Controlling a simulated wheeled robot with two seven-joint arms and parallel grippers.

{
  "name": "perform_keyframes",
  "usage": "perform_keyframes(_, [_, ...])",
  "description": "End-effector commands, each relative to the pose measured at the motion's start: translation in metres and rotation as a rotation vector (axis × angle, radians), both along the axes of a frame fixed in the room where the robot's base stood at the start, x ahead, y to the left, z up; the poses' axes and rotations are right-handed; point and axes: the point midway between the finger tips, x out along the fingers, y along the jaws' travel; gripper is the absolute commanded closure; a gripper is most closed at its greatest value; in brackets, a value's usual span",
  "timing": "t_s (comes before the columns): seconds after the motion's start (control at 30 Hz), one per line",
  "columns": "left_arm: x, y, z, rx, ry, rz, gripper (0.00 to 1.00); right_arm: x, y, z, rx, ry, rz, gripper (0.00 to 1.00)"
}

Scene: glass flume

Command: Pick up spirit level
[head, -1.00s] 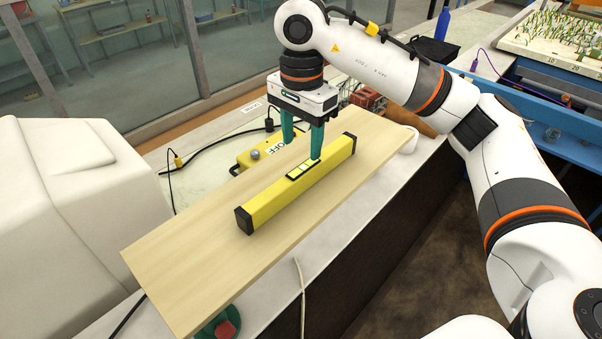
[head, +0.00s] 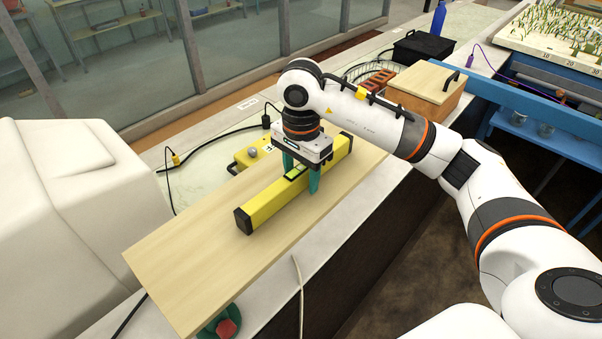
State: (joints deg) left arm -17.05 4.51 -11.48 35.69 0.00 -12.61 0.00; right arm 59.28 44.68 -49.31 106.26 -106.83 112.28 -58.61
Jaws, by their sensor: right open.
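The spirit level (head: 266,207) is a long yellow bar with black end caps, lying on a light wooden board (head: 190,262) in the head view. My right gripper (head: 301,175) is low over the middle of the level, with its green fingers pointing down. One finger is on the near side of the bar, and the other shows at its far side. The jaws are open around the level; whether a finger touches it cannot be told. The gripper body hides part of the level's middle. My left gripper is not in view.
A yellow box (head: 247,158) with a grey knob stands just behind the board. A red and green button (head: 226,328) is below its near end. A wooden box (head: 428,85) and bricks (head: 376,80) stand behind right. A pale housing (head: 75,215) fills the left.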

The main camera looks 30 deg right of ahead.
Motion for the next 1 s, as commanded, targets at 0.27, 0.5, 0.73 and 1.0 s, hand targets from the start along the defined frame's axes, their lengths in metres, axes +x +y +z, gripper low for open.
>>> perform_keyframes(0.27, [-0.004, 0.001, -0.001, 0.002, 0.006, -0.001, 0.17, 0.0, 0.0, 0.0, 0.0, 0.0, 0.0, 0.72])
perform_keyframes(0.5, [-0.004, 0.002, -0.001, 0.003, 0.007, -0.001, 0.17, 0.0, 0.0, 0.001, 0.001, -0.002, 0.0, 1.0])
perform_keyframes(0.73, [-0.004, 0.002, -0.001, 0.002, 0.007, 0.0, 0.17, 0.001, 0.0, 0.002, 0.001, -0.003, 0.0, 1.0])
perform_keyframes(1.0, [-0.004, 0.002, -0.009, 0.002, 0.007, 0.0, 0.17, 0.001, 0.0, 0.032, -0.001, -0.008, -0.001, 1.0])
